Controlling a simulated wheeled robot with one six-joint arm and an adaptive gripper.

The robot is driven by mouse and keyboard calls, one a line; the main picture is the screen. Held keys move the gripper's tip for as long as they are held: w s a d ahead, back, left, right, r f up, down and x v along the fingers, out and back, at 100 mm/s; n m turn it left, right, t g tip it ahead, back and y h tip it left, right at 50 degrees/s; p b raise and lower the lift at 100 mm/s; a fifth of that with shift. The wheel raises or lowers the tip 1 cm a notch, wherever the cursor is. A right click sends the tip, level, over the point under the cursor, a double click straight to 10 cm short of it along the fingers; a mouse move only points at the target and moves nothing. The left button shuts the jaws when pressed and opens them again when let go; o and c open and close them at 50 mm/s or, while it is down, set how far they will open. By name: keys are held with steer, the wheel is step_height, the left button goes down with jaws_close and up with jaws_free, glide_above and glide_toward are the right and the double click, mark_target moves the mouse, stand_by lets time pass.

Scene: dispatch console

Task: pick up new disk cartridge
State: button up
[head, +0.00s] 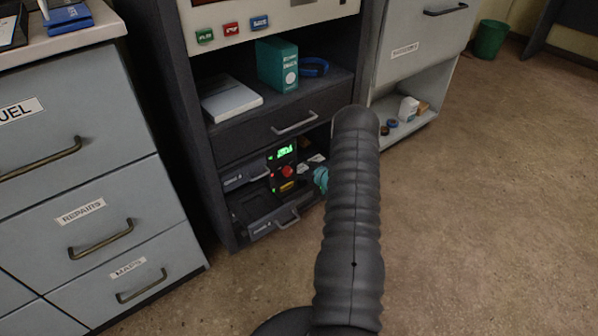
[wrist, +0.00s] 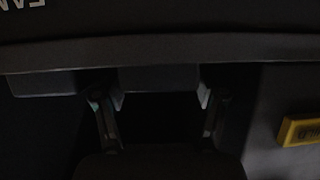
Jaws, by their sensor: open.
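No item can be read for certain as the new disk cartridge. In the head view, the low bay of the console holds a dark grey unit (head: 243,180) and a lower grey drawer-like unit (head: 262,222) with a handle. My gripper is mostly hidden behind my arm in the head view, at the right of this bay. In the wrist view my gripper (wrist: 158,108) is open, its fingers apart and pointing at a dark grey block (wrist: 158,78) under a wide dark edge (wrist: 150,50). I cannot tell whether they touch it. Nothing is visibly held.
A red knob (head: 287,172) and green display (head: 281,153) sit in the bay; a yellow label (wrist: 298,130) is right of the fingers. Above are a closed drawer (head: 262,128), pale box (head: 230,98), teal binder (head: 278,65) and blue ring (head: 314,67). Open floor lies right.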

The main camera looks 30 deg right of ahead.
steer(key=shift+w+f, duration=0.25)
steer(key=shift+w, duration=0.25)
steer(key=c, duration=1)
steer(key=shift+c, duration=0.2)
steer(key=shift+r, duration=0.15)
